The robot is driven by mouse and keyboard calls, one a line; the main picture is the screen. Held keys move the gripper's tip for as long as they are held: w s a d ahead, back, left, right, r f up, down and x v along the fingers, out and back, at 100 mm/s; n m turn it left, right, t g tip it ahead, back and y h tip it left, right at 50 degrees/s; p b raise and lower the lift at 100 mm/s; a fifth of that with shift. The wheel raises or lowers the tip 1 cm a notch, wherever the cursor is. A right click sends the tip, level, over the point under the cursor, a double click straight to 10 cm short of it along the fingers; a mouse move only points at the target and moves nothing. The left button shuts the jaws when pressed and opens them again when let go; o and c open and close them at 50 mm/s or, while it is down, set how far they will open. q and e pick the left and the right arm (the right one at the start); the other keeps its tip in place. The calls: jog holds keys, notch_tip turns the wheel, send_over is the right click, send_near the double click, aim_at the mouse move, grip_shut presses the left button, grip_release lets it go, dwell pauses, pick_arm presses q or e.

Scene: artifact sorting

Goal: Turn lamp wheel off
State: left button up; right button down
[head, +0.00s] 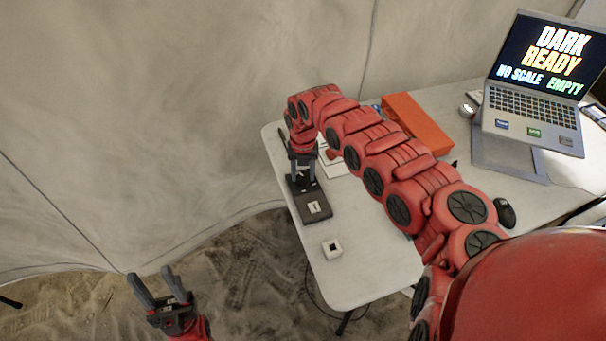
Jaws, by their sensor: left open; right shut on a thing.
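A small dark device (315,209) with a pale label on its near end lies at the left end of the white table. My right gripper (303,180) points down at the far part of this device, with its fingers shut on a part of it. The gripped part is mostly hidden by the fingers, and I cannot make out the lamp wheel itself. My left gripper (158,291) is open and empty, low at the left, over the sandy floor and clear of the table.
An orange box (416,122) lies behind my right arm. A laptop (535,85) on a stand at the right reads "DARK READY NO SCALE EMPTY". The table's near left part is mostly clear.

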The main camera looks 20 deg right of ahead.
aim_at(303, 176)
dwell(0.3)
jog(key=shift+c, duration=1.7)
grip_release()
notch_tip(303, 176, up, 18)
jog(key=b, duration=0.2)
jog(key=shift+f, duration=0.25)
